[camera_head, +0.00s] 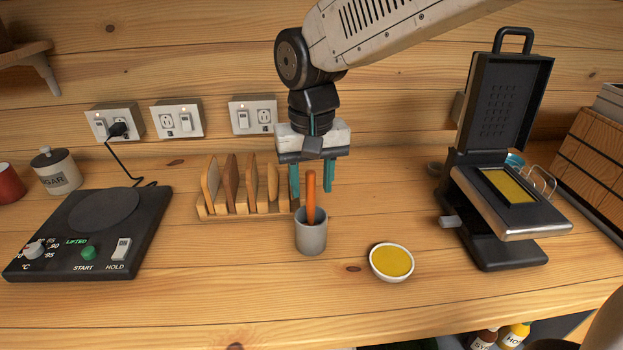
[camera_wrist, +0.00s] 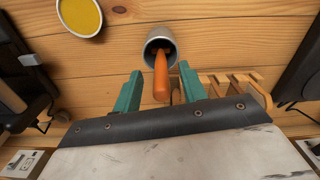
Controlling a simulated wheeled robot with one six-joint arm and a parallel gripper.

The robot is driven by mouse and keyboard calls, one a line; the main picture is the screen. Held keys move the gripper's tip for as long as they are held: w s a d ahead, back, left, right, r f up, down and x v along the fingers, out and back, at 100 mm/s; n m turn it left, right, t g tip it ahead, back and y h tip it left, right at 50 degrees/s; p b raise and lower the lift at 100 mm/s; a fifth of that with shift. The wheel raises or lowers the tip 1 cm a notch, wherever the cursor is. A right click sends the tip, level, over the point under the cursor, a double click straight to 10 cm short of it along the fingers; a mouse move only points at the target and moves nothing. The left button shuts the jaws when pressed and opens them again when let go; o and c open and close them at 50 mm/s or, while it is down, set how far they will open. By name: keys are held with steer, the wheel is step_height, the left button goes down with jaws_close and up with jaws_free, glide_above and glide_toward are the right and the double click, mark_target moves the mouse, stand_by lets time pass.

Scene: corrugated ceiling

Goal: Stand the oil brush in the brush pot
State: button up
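The oil brush (camera_head: 311,196) has an orange handle and stands in the grey brush pot (camera_head: 311,238), handle up; its head is hidden inside. In the wrist view the brush handle (camera_wrist: 161,78) points toward the camera out of the pot (camera_wrist: 151,43). My gripper (camera_head: 312,188) has two teal fingers, open and apart, above and behind the pot in the head view. In the wrist view the open fingers of my gripper (camera_wrist: 158,88) lie on either side of the handle, with gaps, and it is not gripped.
A bowl of yellow oil (camera_head: 391,262) sits right of the pot. An open waffle iron (camera_head: 505,190) stands further right. A black hotplate (camera_head: 90,235) is at left. The front counter is clear.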

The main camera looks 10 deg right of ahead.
step_height(320, 180, up, 8)
steer(key=shift+f, duration=0.1)
stand_by(0.4)
stand_by(0.5)
